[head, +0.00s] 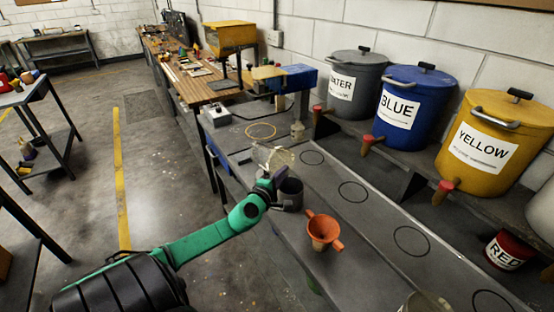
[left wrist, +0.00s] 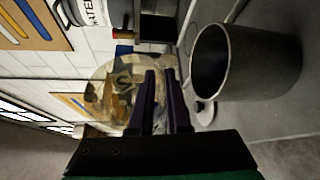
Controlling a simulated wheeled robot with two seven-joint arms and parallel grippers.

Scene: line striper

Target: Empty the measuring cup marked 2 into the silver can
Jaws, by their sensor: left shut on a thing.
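My left gripper (head: 270,178) is shut on a clear measuring cup (head: 272,156) and holds it up beside and just behind the silver can. The cup also shows between and beyond my fingers in the left wrist view (left wrist: 112,92). A dark mark shows on it, but I cannot read the number. Its tilt and contents are hard to tell. The silver can (head: 291,195), dark grey here, stands upright on the bench, partly behind my gripper. In the left wrist view the can (left wrist: 265,65) is open, with a dark inside, right of my fingers. My right gripper is not in view.
An orange funnel (head: 323,229) stands on the bench (head: 370,240) in front of the can. Another clear cup (head: 425,303) shows at the bottom edge. WATER (head: 357,85), BLUE (head: 405,105) and YELLOW (head: 492,145) drums with taps line the back shelf. Several marked circles are empty.

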